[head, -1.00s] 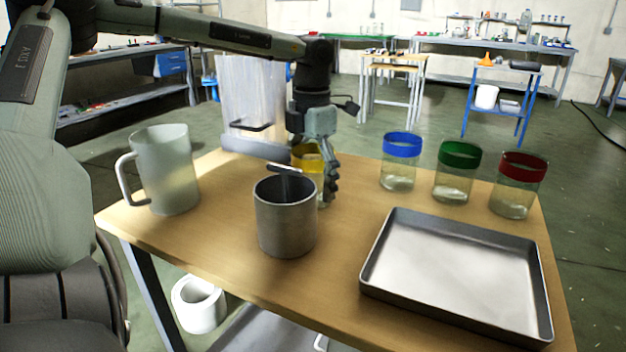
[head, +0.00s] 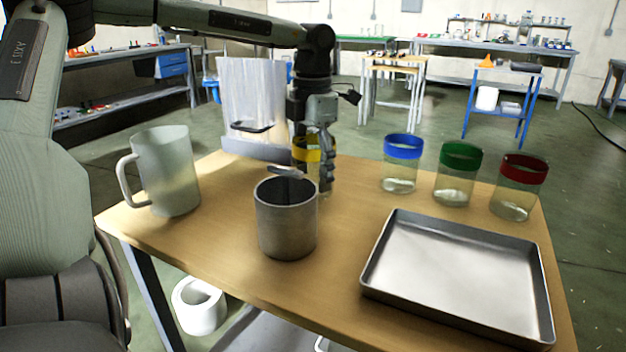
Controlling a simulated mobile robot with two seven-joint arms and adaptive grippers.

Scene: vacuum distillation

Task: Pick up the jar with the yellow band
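The jar with the yellow band (head: 308,155) is clear glass and upright at the back of the wooden table, behind a grey metal cup (head: 286,222) that covers part of it. My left gripper (head: 307,168) reaches down from above with one finger along the jar's right side and the other at its front left. It is shut on the jar, which appears slightly above the tabletop; its base is partly hidden. My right gripper is not in view.
Jars with blue (head: 402,147), green (head: 460,156) and red (head: 525,168) bands stand at the back right. A metal tray (head: 365,288) lies front right. A frosted pitcher (head: 170,175) stands at the left.

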